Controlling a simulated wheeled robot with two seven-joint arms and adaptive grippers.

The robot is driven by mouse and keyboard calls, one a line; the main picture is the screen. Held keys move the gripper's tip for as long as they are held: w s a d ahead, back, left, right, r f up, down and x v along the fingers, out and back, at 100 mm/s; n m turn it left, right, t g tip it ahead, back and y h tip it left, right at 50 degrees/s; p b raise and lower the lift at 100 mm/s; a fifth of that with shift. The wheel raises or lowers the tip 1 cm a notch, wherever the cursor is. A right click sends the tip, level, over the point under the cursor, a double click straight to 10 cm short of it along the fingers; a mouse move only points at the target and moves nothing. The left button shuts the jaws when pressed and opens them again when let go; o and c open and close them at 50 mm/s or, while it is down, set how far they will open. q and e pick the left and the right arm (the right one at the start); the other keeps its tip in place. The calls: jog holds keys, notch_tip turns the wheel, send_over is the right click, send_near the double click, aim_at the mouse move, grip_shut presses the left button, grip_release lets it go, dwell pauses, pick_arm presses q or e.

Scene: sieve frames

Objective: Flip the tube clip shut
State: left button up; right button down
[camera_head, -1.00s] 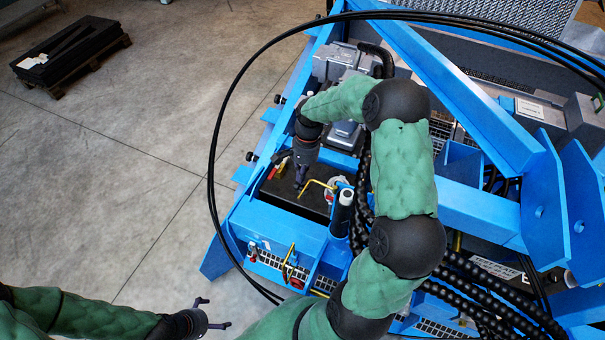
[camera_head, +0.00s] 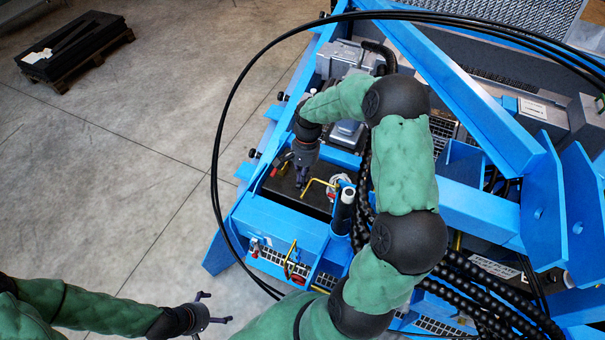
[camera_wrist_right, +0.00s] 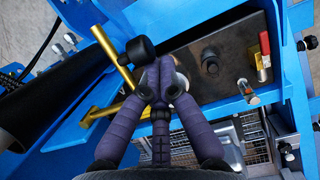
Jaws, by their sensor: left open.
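A yellow bent rod (camera_head: 320,185), which may be the tube clip, stands beside an upright tube (camera_head: 346,196) with a pale top on the blue machine. In the right wrist view the yellow rod (camera_wrist_right: 116,58) is at upper left, next to a wide black tube (camera_wrist_right: 42,97). My right gripper (camera_head: 303,186) points down just left of the rod, over the dark plate. In the wrist view its purple fingers (camera_wrist_right: 163,68) meet at the tips, beside a black knob (camera_wrist_right: 138,50); contact with it is unclear. My left gripper (camera_head: 216,308) is open and empty, low over the floor.
Thick black hoses (camera_head: 480,290) and a blue diagonal beam (camera_head: 450,85) lie right of my right arm. Open floor (camera_head: 110,200) is at left.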

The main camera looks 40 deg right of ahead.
jog(key=s+a+n+p, duration=0.1)
jog(key=a+n, duration=0.1)
jog(key=shift+s+r+n+g+p, duration=0.2)
jog(key=shift+s+n+g+p, duration=0.1)
jog(key=shift+s+p, duration=0.1)
jog(key=s+a+n+h+p, duration=0.1)
jog(key=s+n+h+p, duration=0.2)
jog(key=s+n, duration=1.1)
jog(key=shift+f+n+h, duration=0.15)
jog(key=shift+n+h, duration=0.25)
jog(key=shift+n, duration=0.3)
jog(key=shift+s, duration=0.1)
jog(key=w+a+f+b, duration=0.2)
jog(key=w, duration=0.2)
jog(key=d+p+v, duration=0.1)
jog(key=p+v, duration=0.2)
jog(key=v, duration=0.6)
jog(key=shift+a+r, duration=0.35)
jog(key=shift+r, duration=0.15)
